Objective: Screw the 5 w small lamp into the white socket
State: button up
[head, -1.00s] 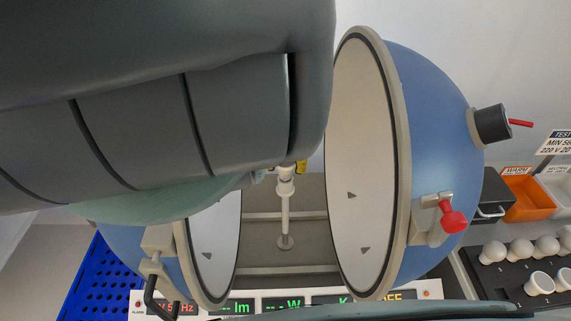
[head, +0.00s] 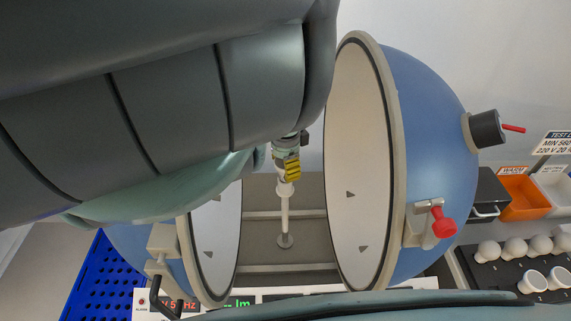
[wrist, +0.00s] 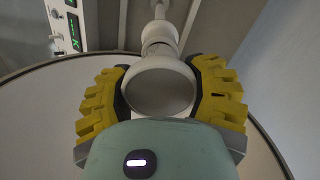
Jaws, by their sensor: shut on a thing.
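The white socket (head: 285,190) tops a thin white post between the two open halves of the blue sphere. My gripper (head: 288,165), with yellow padded fingers, is right above the socket. In the wrist view my gripper (wrist: 160,92) is shut on a round white lamp (wrist: 158,90), one finger on each side. The lamp's neck points toward the white socket (wrist: 157,32) and lines up with it. I cannot tell whether its base is inside the socket or just touching. In the head view the lamp is mostly hidden by the fingers.
The right sphere half (head: 435,150) stands close to the right of my gripper, and the left half (head: 212,245) is below my arm. A dark tray of white lamps (head: 515,262), an orange bin (head: 522,198) and a white bin (head: 556,190) are at right. A blue perforated crate (head: 95,280) is at lower left.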

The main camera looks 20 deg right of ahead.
jog(key=m, duration=0.6)
jog(key=m+b, duration=0.1)
jog(key=m, duration=0.4)
jog(key=shift+s+m, duration=0.1)
jog(key=shift+m, duration=0.3)
jog(key=o, duration=1.2)
